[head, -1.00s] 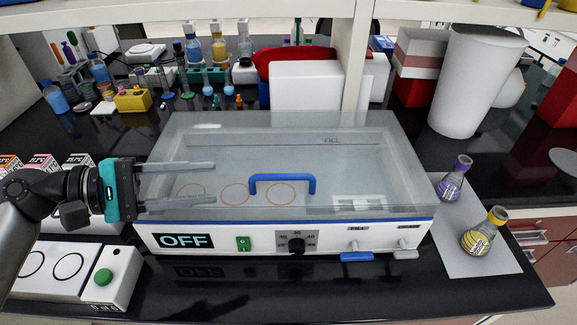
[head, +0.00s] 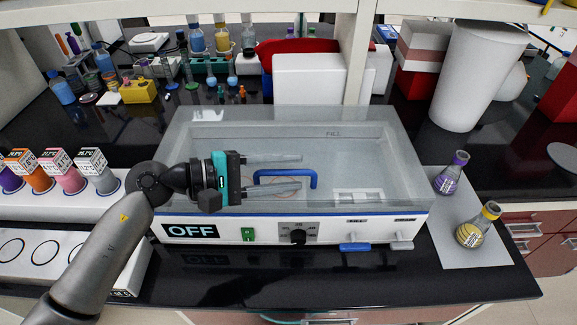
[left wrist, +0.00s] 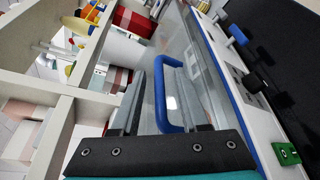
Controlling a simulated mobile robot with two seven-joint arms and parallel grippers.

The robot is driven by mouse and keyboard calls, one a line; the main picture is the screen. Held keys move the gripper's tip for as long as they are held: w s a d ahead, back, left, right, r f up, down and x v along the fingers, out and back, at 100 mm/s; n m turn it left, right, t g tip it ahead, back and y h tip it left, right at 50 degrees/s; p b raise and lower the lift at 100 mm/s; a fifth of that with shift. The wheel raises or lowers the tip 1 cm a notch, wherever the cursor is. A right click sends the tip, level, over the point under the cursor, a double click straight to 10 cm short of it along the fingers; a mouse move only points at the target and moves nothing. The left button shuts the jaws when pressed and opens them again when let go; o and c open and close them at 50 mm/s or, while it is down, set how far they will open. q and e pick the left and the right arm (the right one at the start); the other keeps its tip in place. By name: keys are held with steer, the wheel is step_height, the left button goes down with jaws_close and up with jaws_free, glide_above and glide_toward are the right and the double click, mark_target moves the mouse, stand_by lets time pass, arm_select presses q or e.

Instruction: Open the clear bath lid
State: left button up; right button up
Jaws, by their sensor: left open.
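The clear bath lid (head: 225,135) lies shut over the white water bath, with a blue arch handle (head: 313,180) at its front edge. My left gripper (head: 301,171) comes in from the left over the lid's front part. It is open and empty, with its fingers at the handle. In the left wrist view the handle (left wrist: 160,95) shows between the two fingers, but I cannot tell whether they touch it. The bath front (head: 340,229) shows an OFF display, a green switch, a dial and two valves. My right gripper is out of view.
A rack of labelled flasks (head: 50,200) is at the left. White boxes (head: 308,80) and a shelf post stand close behind the bath. The front counter strip is clear.

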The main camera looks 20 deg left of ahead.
arm_select(q)
steer(key=shift+w+d, duration=0.15)
steer(key=shift+d, duration=0.1)
steer(key=shift+f, duration=0.1)
jaws_close()
stand_by(1.2)
